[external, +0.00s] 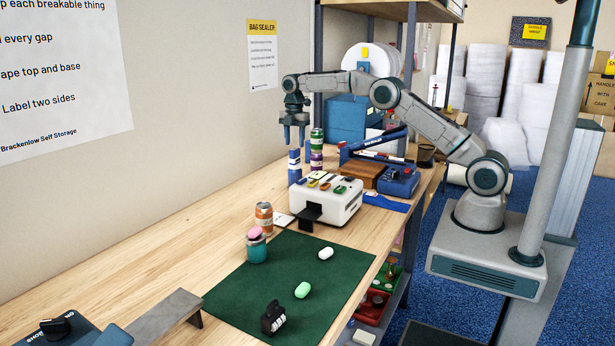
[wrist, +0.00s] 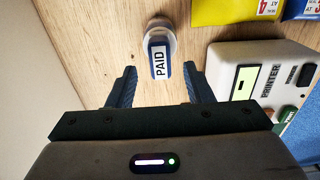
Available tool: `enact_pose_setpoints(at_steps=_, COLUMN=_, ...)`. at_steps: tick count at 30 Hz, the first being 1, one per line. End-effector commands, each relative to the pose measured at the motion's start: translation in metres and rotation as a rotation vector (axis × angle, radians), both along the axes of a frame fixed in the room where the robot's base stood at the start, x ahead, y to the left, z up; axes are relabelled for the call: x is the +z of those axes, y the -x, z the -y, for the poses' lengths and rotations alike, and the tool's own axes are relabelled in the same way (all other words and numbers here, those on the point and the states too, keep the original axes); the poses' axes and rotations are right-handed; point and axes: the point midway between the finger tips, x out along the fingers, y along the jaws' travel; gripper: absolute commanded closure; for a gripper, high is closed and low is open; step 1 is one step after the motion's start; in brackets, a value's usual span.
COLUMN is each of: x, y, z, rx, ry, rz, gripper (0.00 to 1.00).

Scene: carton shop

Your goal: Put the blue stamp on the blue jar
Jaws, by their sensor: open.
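A blue stamp (external: 294,168) with white bands stands upright on the wooden bench near the wall. In the wrist view the blue stamp (wrist: 160,58) shows a white "PAID" label and a round, pale clear end. My gripper (external: 294,145) is open and points down just above the stamp. In the wrist view my gripper (wrist: 160,74) has one finger on each side of the stamp's line, with gaps. A teal-blue jar (external: 257,252) stands at the far left edge of the green mat, with a pink rounded piece on top.
A white printer (external: 325,203) with coloured buttons stands right of the stamp. Green and purple containers (external: 317,150) are stacked close beside my gripper. An orange can (external: 264,216) stands behind the jar. White and green rounded pieces and a black item (external: 272,318) lie on the mat (external: 240,290).

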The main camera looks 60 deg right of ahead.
Motion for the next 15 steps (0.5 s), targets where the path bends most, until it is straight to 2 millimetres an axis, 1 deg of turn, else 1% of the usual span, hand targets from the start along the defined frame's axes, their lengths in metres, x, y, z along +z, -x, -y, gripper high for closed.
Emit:
enact_pose_setpoints(at_steps=1, x=0.011, y=-0.001, z=0.000, rx=0.000, ry=0.000, rz=0.003, gripper=0.53)
enact_pose_setpoints(at_steps=3, x=0.024, y=-0.001, z=0.000, rx=-0.001, ry=0.001, rz=0.003, gripper=0.53)
enact_pose_setpoints(at_steps=6, x=0.039, y=-0.001, z=0.001, rx=-0.001, ry=0.001, rz=0.001, gripper=0.53)
enact_pose_setpoints(at_steps=10, x=0.051, y=-0.001, z=0.001, rx=-0.001, ry=0.001, rz=0.000, gripper=0.53)
enact_pose_setpoints(at_steps=15, x=0.056, y=0.000, z=0.001, rx=-0.001, ry=0.001, rz=-0.001, gripper=0.53)
